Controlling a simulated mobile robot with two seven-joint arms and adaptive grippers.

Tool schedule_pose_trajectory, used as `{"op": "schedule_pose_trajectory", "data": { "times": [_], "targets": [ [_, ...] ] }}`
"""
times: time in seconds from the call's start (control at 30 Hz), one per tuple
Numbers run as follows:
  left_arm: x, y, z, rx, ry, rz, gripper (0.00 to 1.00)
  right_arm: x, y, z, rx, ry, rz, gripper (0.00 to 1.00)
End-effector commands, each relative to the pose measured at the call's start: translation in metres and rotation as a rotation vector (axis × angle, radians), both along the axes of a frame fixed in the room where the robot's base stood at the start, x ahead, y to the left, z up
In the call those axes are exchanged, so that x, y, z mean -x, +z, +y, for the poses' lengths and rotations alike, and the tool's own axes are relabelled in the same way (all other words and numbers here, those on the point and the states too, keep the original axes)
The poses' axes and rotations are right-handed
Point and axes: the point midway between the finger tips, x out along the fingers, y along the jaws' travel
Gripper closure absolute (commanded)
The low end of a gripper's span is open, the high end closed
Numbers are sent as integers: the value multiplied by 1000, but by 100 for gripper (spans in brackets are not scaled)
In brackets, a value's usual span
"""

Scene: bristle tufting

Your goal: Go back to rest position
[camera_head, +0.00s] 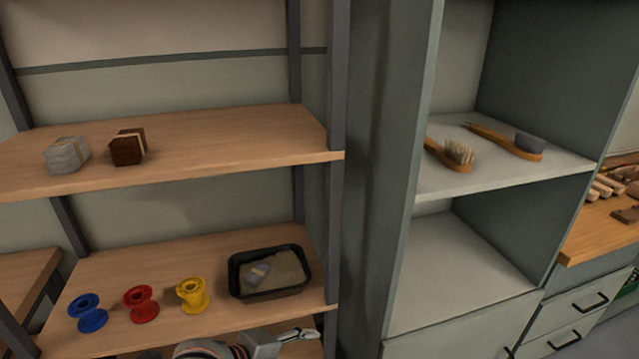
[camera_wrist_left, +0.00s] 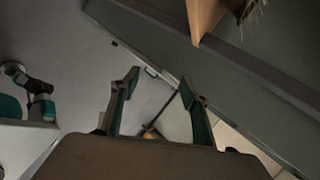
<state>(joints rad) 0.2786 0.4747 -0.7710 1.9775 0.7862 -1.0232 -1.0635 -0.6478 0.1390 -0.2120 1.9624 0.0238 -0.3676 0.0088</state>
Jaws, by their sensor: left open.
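My left gripper (camera_wrist_left: 160,84) is open in the left wrist view, with its two fingers apart and nothing held between them. In the head view, part of my arm with the left gripper (camera_head: 297,334) shows at the bottom edge, in front of the lower wooden shelf. Whether it touches the shelf cannot be told. My right gripper is not in view.
The wooden shelves (camera_head: 230,140) hold two bristle bundles (camera_head: 128,147), blue, red and yellow spools (camera_head: 193,294) and a black tray (camera_head: 270,294). Two wooden brushes (camera_head: 455,155) lie in the grey cabinet (camera_head: 440,183). The compartment below is empty.

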Motion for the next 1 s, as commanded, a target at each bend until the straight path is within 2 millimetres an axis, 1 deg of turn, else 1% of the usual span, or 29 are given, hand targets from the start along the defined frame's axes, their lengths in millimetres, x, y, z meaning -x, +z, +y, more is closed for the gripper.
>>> {"op": "schedule_pose_trajectory", "data": {
  "times": [0.03,0.17,0.27,0.37,0.47,0.5,0.6,0.7,0.8,0.9,1.0],
  "targets": [
    [8,-11,0,80,89,56,54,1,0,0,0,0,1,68],
    [19,-31,12,276,326,177,54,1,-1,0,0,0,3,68],
    [31,-50,30,414,511,263,54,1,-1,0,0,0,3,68],
    [50,-72,53,542,695,343,54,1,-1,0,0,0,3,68],
    [74,-96,82,658,874,410,54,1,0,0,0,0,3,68],
    [85,-105,94,699,943,433,54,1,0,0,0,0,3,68],
    [113,-124,122,786,1091,475,54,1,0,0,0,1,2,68],
    [138,-138,144,845,1198,498,54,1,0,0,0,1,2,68],
    [154,-146,158,881,1263,511,54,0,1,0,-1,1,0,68],
    [161,-149,164,897,1291,515,54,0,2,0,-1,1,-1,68],
    [161,-149,164,897,1291,515,54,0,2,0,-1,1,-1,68]
  ]
}}
